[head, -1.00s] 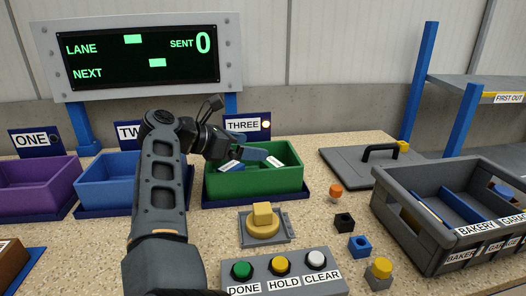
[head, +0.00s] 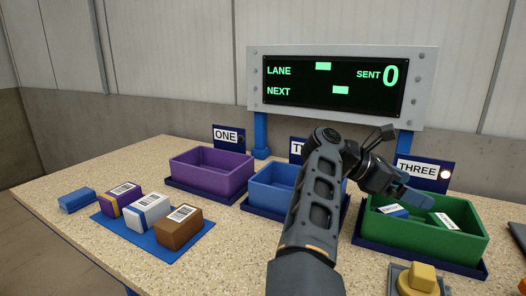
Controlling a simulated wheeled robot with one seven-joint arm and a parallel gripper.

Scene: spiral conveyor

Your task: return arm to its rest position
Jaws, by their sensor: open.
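My gripper (head: 412,197) is at the end of my dark grey arm, on the right of the head view. It is open and hangs over the back left part of the green bin (head: 430,248). Inside that bin lie a blue labelled parcel (head: 391,210) and a green labelled parcel (head: 444,221). The gripper's fingers are close above the parcels; I cannot tell whether they touch one. My arm hides part of the blue bin (head: 271,202) and part of the TWO sign.
An empty purple bin (head: 212,185) stands left of the blue one. A purple, a white and a brown parcel (head: 177,229) sit on a blue mat (head: 166,256). A blue block (head: 76,201) lies farther left. The screen (head: 334,85) stands behind. A yellow knob (head: 422,277) is at lower right.

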